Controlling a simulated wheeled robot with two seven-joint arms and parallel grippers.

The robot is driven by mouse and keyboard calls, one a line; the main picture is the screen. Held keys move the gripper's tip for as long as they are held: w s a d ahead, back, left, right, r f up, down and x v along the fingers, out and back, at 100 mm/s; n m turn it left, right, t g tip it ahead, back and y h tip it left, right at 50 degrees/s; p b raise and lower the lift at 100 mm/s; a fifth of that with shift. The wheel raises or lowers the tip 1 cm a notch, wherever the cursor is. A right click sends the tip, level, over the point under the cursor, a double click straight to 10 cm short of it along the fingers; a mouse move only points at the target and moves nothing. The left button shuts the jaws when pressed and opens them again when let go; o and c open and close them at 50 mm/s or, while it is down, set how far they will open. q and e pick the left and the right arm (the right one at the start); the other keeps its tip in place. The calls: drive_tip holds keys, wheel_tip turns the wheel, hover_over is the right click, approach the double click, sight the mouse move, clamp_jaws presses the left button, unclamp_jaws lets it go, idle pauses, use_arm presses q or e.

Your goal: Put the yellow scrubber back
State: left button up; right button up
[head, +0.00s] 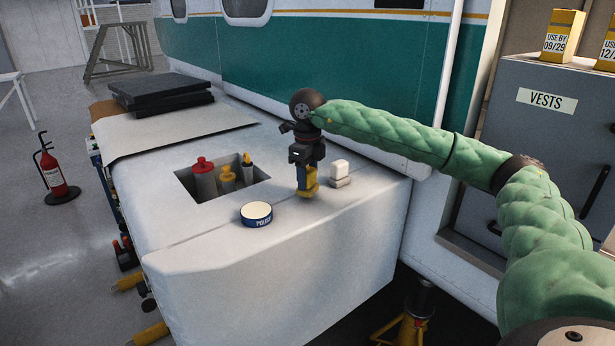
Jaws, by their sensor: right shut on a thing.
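My right gripper (306,166) points down over the white work surface (270,262). It is shut on the yellow scrubber (307,189), which has a blue part showing between the fingers. The scrubber is upright, close above or touching the surface; I cannot tell which. It is right of a square recess (182,190) holding a red-capped bottle (203,178) and two smaller ones with yellow-orange tops (227,177). My left gripper is out of view.
A blue polish tin (257,214) stands left of and nearer than the scrubber. A small white and grey block (340,172) is close on its right. Black slabs (160,92) lie farther back. The green and white wall (340,55) borders the surface.

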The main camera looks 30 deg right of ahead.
drive_tip(key=shift+f, duration=0.6)
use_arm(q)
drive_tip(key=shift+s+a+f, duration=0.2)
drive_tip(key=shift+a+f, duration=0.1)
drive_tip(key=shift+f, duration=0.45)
use_arm(e)
drive_tip(key=shift+f, duration=0.1)
drive_tip(key=shift+f, duration=0.1)
drive_tip(key=o, duration=0.9)
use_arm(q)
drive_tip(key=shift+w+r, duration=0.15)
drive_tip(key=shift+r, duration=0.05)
use_arm(e)
drive_tip(key=shift+o, duration=0.3)
